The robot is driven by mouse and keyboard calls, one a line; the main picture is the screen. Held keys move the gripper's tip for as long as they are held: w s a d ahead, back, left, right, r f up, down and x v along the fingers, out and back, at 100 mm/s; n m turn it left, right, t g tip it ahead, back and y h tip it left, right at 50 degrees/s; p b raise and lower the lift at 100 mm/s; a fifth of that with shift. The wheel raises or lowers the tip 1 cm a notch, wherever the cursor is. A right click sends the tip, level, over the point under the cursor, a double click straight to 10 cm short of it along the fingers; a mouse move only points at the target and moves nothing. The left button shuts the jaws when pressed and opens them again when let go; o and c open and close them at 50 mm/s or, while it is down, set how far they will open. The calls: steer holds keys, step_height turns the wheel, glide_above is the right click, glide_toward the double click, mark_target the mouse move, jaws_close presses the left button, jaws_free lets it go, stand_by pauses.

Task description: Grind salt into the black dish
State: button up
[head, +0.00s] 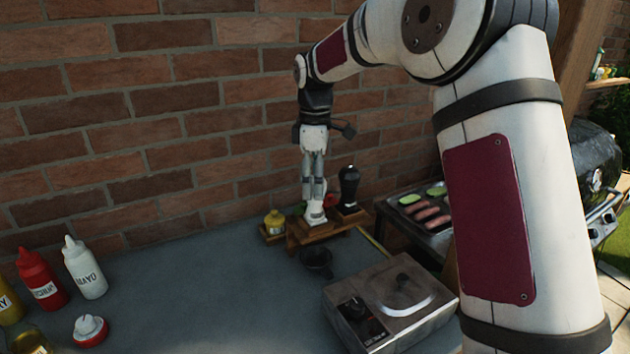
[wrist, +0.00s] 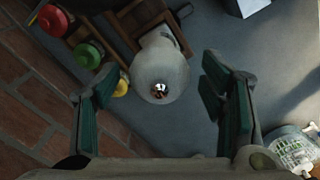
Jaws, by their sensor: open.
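A pale grinder (head: 316,215), probably the salt, stands on a small wooden stand (head: 325,230) near the brick wall. In the wrist view the grinder (wrist: 160,65) is seen from above, with a shiny metal knob on top. My gripper (head: 314,192) points down over it. In the wrist view my gripper (wrist: 160,100) is open, with one finger on each side of the grinder and gaps between. The black dish (head: 316,262) sits on the grey table in front of the stand. I cannot make out the dish in the wrist view.
A black mill (head: 349,188) stands right of the grinder. Jars with yellow (wrist: 53,18), green (wrist: 88,55) and red lids (wrist: 108,78) are close by. A burner box (head: 390,302) is right of the dish; sauce bottles (head: 85,267) stand left. The table's middle is clear.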

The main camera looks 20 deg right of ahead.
step_height(320, 180, up, 12)
stand_by(0.5)
steer(key=s+a+r+m+t, duration=0.1)
steer(key=s+r+m, duration=0.15)
steer(key=s, duration=0.65)
steer(key=s+r+m+t, duration=0.15)
steer(key=s+m, duration=0.25)
steer(key=s, duration=0.5)
steer(key=s+f+m+t, duration=0.1)
steer(key=s+f+m, duration=0.2)
steer(key=s, duration=0.5)
steer(key=s+d+f+m+t, duration=0.1)
steer(key=s+f+m, duration=0.3)
steer(key=s, duration=0.5)
step_height(320, 180, down, 3)
steer(key=shift+r+t, duration=0.2)
steer(key=shift+t, duration=0.15)
